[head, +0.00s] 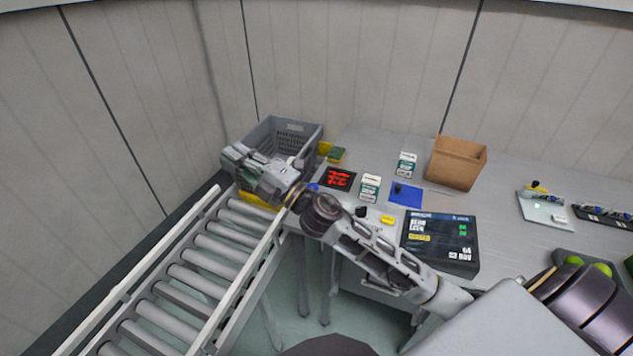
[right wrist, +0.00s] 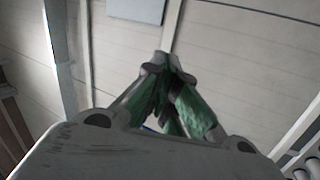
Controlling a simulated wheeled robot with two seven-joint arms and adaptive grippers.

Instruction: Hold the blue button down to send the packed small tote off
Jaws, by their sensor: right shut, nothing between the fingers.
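A grey small tote (head: 297,134) stands at the far end of the roller conveyor, against the table's left end; my right gripper hides part of it and its contents. My right gripper (head: 229,155) reaches across from the lower right and is in front of the tote's left side. In the right wrist view its green-lined fingers (right wrist: 172,65) are together with nothing between them. A small blue spot (head: 314,187) shows beside my right wrist on the table's left edge; it may be the blue button, mostly hidden. My left gripper is not in view.
The roller conveyor (head: 206,245) runs to the lower left, its rollers bare. The table holds a red-marked black panel (head: 339,178), white-green boxes (head: 370,187), a blue mat (head: 408,194), a brown carton (head: 457,162) and a dark screen (head: 440,241). Yellow parts (head: 257,199) show below the tote.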

